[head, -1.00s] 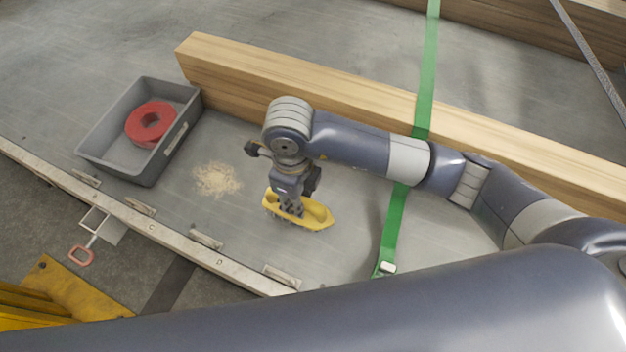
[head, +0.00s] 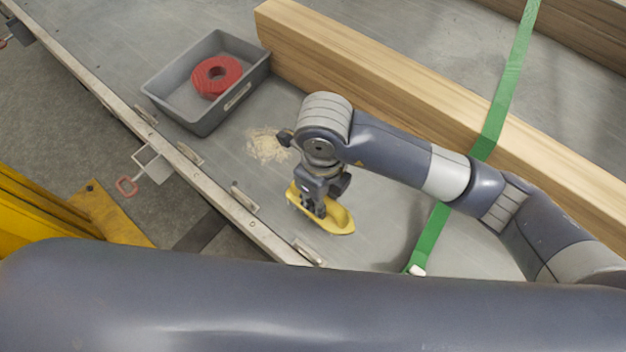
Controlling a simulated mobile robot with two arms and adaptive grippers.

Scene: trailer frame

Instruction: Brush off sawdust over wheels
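A pale sawdust pile (head: 267,146) lies on the grey trailer deck (head: 300,95), between a grey bin and my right gripper. My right gripper (head: 314,204) is shut on a yellow brush (head: 340,220), down and to the right of the sawdust. The brush is low over the deck, apart from the pile; I cannot tell whether its underside touches the deck. My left gripper is not in view. No wheels are in view.
The grey bin (head: 166,101) holds a red coil (head: 216,76). A long timber beam (head: 400,85) lies behind the arm, with a green strap (head: 510,75) over it. The deck edge rail (head: 165,137) runs along the left. A yellow structure (head: 35,215) stands beyond it on the floor.

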